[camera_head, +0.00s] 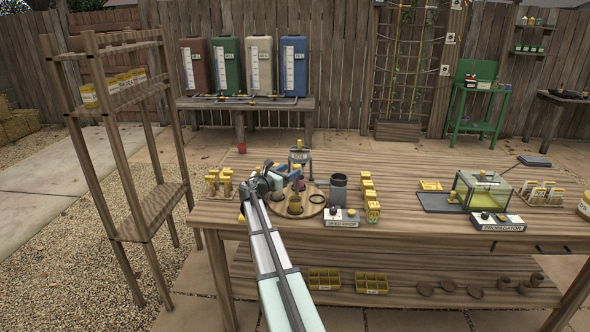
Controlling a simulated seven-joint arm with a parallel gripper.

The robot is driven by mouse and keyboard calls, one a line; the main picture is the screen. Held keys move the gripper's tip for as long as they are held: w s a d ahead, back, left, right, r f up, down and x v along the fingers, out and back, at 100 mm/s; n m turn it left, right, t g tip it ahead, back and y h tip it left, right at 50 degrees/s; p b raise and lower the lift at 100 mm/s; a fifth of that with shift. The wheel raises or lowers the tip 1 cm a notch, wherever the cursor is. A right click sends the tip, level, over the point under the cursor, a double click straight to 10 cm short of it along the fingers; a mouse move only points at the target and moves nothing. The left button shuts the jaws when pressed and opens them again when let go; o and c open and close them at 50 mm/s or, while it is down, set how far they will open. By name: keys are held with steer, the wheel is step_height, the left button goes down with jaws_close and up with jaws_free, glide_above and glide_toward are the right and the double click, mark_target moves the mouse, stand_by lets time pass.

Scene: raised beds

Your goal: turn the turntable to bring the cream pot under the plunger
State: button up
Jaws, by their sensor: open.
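The round wooden turntable (313,208) lies on the wooden workbench, left of its middle. A dark yellow-brown pot (295,206) stands at its near side, and a black ring (317,198) shows near its right edge. The plunger device (300,157), with a labelled grey head, stands at the back of the turntable. My gripper (283,179) is over the turntable's left part, below and left of the plunger head, open. My arm and gripper hide the turntable's left side. I cannot pick out the cream pot for certain, nor tell whether my gripper touches anything.
A dark grey cylinder (338,189) and a seed drop box (342,217) stand right of the turntable. A rack of yellow-topped tubes (219,184) stands left. A glass propagator (482,190) is farther right; bench between is mostly clear.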

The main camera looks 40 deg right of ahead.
steer(key=s+a, duration=0.1)
steer(key=a, duration=0.7)
steer(key=shift+a, duration=0.35)
steer(key=shift+s, duration=0.1)
steer(key=s+a+f+m+y, duration=0.5)
steer(key=a+f, duration=0.5)
steer(key=f, duration=0.1)
steer(key=s+a+f+m+y, duration=0.4)
steer(key=s+a+f+m, duration=0.1)
steer(key=a+f, duration=0.6)
steer(key=s+a+f+m+g+y, duration=0.1)
steer(key=s+a+f+m+y, duration=0.3)
steer(key=a, duration=0.3)
steer(key=s+a+f+m+g+y, duration=0.1)
steer(key=s+a+f+m+y, duration=0.15)
steer(key=s+a, duration=0.35)
steer(key=s+a+f+m+y, duration=0.2)
steer(key=s+a+f+m, duration=0.15)
steer(key=a, duration=0.55)
steer(key=s+f+g, duration=0.3)
steer(key=s+f, duration=0.7)
steer(key=s, duration=0.5)
steer(key=s+f+g, duration=0.4)
steer(key=s+f, duration=0.7)
steer(key=s, duration=0.4)
steer(key=shift+s+d+f, duration=0.15)
steer(key=shift+f, duration=0.15)
